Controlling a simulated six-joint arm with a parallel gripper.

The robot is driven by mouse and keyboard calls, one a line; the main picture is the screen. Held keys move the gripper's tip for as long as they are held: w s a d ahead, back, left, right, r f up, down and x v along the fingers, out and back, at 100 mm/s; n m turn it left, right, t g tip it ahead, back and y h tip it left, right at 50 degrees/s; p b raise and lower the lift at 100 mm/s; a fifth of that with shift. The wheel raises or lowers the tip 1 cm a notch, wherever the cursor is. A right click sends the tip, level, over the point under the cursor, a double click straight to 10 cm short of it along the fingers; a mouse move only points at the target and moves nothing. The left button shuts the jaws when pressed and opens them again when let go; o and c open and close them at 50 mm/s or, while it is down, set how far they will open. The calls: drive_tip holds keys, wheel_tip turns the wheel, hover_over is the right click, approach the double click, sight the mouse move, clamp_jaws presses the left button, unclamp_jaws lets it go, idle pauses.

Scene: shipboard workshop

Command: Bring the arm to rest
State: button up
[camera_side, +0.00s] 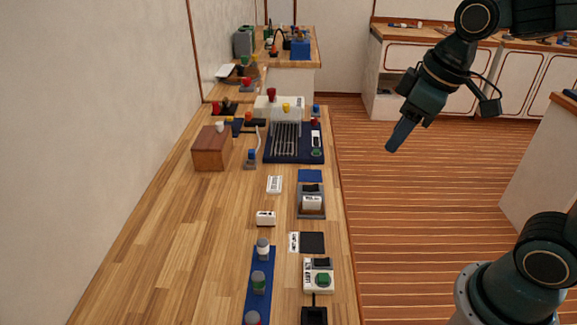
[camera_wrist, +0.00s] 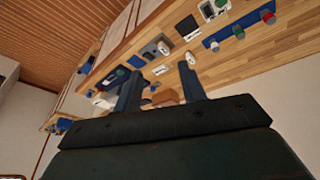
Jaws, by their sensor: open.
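My gripper (camera_side: 400,133) is at the upper right in the side view, raised in the air over the floor to the right of the workbench. Its fingers point down and to the left, apart from everything. In the wrist view my gripper (camera_wrist: 160,90) shows two fingers spread apart with nothing held between them. The workbench (camera_side: 180,250) stands to the left of it in the side view and shows beyond the fingers in the wrist view.
On the bench are a blue tray (camera_side: 272,152) with metal rods, a wooden box (camera_side: 212,150), a blue strip (camera_side: 249,300) with several capped vials, and a white device (camera_side: 318,281). The wooden floor (camera_side: 410,220) below my gripper is clear. White cabinets (camera_side: 516,75) stand behind.

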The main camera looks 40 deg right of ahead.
drive_tip(key=s+m+t, duration=0.1)
drive_tip(key=s+m, duration=0.2)
drive_tip(key=s, duration=0.6)
drive_tip(key=shift+d+m+t, duration=0.3)
drive_tip(key=shift+d, duration=0.15)
